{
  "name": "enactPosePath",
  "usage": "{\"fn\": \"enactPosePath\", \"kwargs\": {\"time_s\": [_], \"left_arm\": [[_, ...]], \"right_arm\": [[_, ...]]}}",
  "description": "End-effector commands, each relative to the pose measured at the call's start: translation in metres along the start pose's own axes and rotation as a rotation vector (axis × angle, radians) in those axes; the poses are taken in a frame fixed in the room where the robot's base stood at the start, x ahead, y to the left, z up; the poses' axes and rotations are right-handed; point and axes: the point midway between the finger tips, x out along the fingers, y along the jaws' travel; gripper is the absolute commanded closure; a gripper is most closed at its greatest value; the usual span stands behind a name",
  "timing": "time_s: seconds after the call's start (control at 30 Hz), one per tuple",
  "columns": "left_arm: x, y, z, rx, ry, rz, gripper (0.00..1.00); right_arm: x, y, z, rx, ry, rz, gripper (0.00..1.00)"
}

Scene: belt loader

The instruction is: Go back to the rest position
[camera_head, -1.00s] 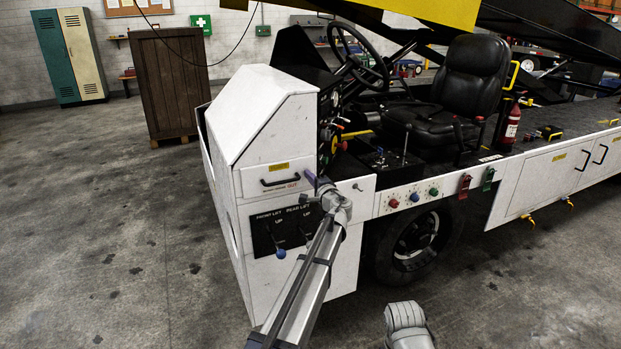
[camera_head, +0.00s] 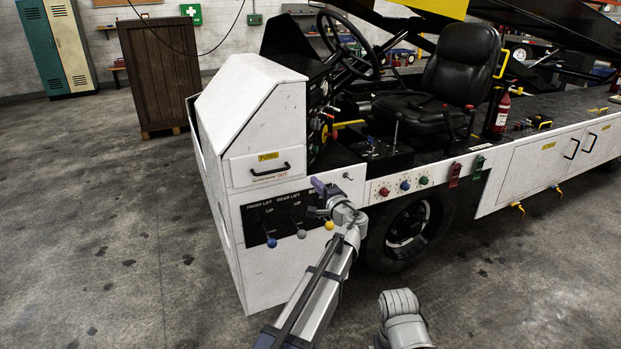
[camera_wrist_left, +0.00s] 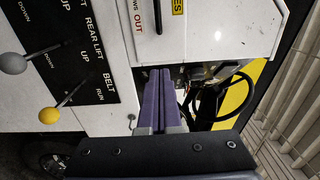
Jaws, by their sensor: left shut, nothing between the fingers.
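My left gripper (camera_head: 319,187) is in front of the white front cabinet of the belt loader (camera_head: 262,130), close to the right end of its lever panel (camera_head: 290,219). In the left wrist view its two purple fingers (camera_wrist_left: 160,100) lie together, shut and empty. Blue, grey and yellow lever knobs stand on the panel; the yellow knob (camera_head: 329,225) is just below the gripper and shows at the left in the wrist view. My right arm shows only as a grey link (camera_head: 402,318) at the bottom; its gripper is out of view.
A drawer handle (camera_head: 270,170) sits above the panel. The steering wheel (camera_head: 347,45) and black seat (camera_head: 461,75) are behind. Open concrete floor lies at the left.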

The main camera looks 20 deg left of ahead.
Motion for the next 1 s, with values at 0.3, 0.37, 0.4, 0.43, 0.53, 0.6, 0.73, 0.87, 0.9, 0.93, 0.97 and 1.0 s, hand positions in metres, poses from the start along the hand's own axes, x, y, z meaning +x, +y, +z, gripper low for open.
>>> {"fn": "enactPosePath", "kwargs": {"time_s": [0.3,0.37,0.4,0.43,0.53,0.6,0.73,0.87,0.9,0.93,0.97,1.0], "left_arm": [[-0.011,0.002,0.001,-0.005,-0.003,0.006,1.0],[-0.017,0.007,0.007,-0.025,-0.015,0.03,1.0],[-0.023,0.013,0.013,-0.048,-0.029,0.059,1.0],[-0.03,0.02,0.019,-0.07,-0.044,0.09,1.0],[-0.064,0.055,0.044,-0.168,-0.115,0.243,1.0],[-0.097,0.086,0.063,-0.238,-0.176,0.385,1.0],[-0.17,0.142,0.089,-0.332,-0.283,0.669,1.0],[-0.243,0.181,0.106,-0.373,-0.364,0.927,1.0],[-0.263,0.189,0.11,-0.377,-0.382,0.995,1.0],[-0.277,0.195,0.112,-0.378,-0.395,1.042,1.0],[-0.291,0.199,0.115,-0.379,-0.406,1.089,1.0],[-0.309,0.204,0.118,-0.377,-0.421,1.146,1.0]], "right_arm": [[0.0,0.0,0.0,0.0,0.0,0.0,0.0],[0.0,0.0,0.0,0.0,0.0,0.0,0.0],[0.0,0.0,0.0,0.0,0.0,0.0,0.0],[0.0,0.0,0.0,0.0,0.0,0.0,0.0],[0.0,0.0,0.0,0.0,0.0,0.0,0.0],[0.0,0.0,0.0,0.0,0.0,0.0,0.0],[0.0,0.0,0.0,0.0,0.0,0.0,0.0],[0.0,0.0,0.0,0.0,0.0,0.0,0.0],[0.0,0.0,0.0,0.0,0.0,0.0,0.0],[0.0,0.0,0.0,0.0,0.0,0.0,0.0],[0.0,0.0,0.0,0.0,0.0,0.0,0.0],[0.0,0.0,0.0,0.0,0.0,0.0,0.0]]}}
